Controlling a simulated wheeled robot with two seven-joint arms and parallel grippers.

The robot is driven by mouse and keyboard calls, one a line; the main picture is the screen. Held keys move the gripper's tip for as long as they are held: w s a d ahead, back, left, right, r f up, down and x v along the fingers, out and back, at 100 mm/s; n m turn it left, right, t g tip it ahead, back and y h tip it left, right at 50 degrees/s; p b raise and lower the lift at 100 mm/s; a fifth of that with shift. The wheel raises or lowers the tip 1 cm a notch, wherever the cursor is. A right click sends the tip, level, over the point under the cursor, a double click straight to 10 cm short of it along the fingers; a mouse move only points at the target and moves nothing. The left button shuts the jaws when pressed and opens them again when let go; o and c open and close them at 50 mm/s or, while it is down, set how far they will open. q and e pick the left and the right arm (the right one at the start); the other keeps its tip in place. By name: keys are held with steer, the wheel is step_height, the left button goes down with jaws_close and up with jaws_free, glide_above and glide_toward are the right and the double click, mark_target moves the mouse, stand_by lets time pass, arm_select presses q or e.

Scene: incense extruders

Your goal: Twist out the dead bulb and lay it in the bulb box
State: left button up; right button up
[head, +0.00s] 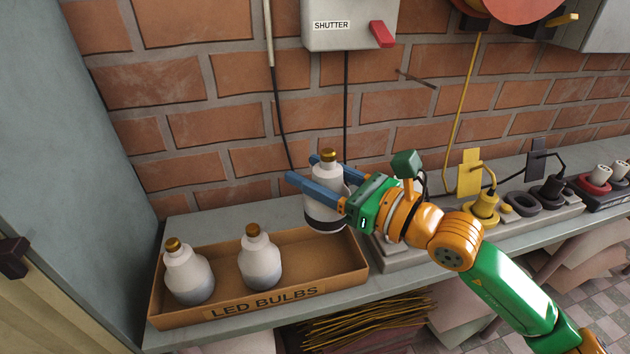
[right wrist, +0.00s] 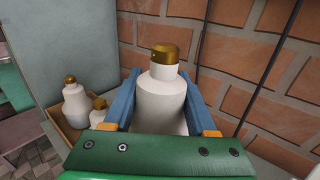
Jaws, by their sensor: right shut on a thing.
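My right gripper (head: 303,167) is shut on a white bulb with a gold cap (head: 327,175). The bulb is upright, cap up, with a dark band near its lower end. In the right wrist view the bulb (right wrist: 162,103) stands between the two blue fingers. In the head view it overlaps the back right part of the cardboard bulb box (head: 345,277), marked LED BULBS; its height over the box is hard to tell. Two similar bulbs stand in the box, one at the left (head: 188,275) and one in the middle (head: 259,260). My left gripper is not in view.
A grey shutter box (head: 345,22) with a red lever hangs on the brick wall. Power strips with a yellow plug (head: 482,208) and other plugs line the shelf at right. A bundle of thin sticks (head: 368,318) lies below the shelf. The box's right part looks free.

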step_height(320, 180, down, 11)
steer(key=b, duration=0.7)
steer(key=shift+r, duration=0.2)
steer(key=o, duration=1.4)
steer(key=b+v, duration=0.1)
steer(key=v, duration=0.5)
steer(key=shift+s+d+f+b, duration=0.1)
steer(key=shift+f+b, duration=0.05)
steer(key=shift+b, duration=0.25)
steer(key=shift+s+d, duration=0.3)
steer(key=shift+d, duration=0.05)
